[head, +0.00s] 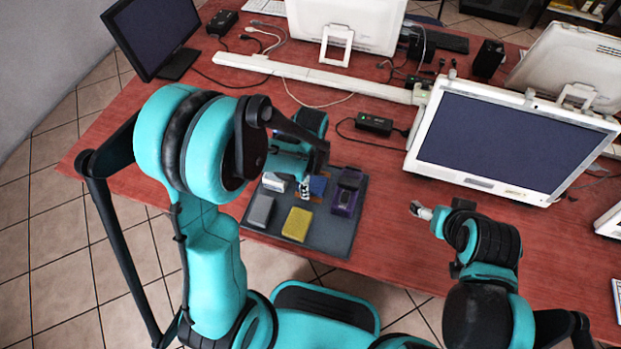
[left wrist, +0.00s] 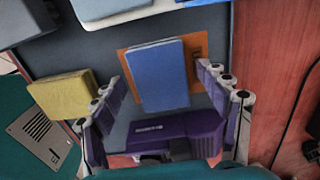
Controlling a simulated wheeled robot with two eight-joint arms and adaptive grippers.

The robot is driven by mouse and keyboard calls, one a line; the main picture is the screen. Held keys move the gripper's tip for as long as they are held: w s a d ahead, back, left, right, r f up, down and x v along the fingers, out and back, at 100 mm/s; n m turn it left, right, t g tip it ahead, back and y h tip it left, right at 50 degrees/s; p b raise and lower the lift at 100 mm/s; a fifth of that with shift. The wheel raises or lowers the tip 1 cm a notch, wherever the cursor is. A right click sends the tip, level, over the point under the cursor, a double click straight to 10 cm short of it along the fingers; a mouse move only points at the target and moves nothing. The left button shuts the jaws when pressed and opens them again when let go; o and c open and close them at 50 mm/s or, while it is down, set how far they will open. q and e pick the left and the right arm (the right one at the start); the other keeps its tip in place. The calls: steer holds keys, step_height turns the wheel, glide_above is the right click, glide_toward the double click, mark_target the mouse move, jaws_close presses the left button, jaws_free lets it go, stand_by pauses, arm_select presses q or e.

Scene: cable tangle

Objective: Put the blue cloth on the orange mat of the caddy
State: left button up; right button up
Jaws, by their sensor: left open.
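The blue cloth (left wrist: 158,75) is a flat block lying over the orange mat (left wrist: 196,47) in the left wrist view. In the head view the cloth (head: 318,186) is partly hidden by my left arm. The grey caddy (head: 328,241) is a flat tray on the table. My left gripper (left wrist: 161,77) is open above the caddy, with one finger on each side of the cloth and a gap to both. My right gripper (head: 421,211) is over the bare table right of the caddy; its jaws are too small to read.
A purple device (head: 347,191), a yellow sponge (head: 297,224), a grey block (head: 261,210) and a white block (head: 274,183) sit on the caddy around the cloth. A white monitor (head: 512,141) stands to the right. Bare red table lies between caddy and monitor.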

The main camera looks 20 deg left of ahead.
arm_select(q)
step_height(320, 180, up, 11)
steer(key=p, duration=0.5)
step_height(320, 180, up, 7)
steer(key=n+t, duration=0.3)
steer(key=n, duration=0.4)
glide_above(311, 182)
steer(key=s+a, duration=0.2)
steer(key=s, duration=0.2)
steer(key=s+a+r+n+t, duration=0.2)
steer(key=s+r+n+t, duration=0.2)
steer(key=n, duration=0.7)
steer(key=shift+s+a, duration=0.2)
steer(key=shift+s, duration=0.85)
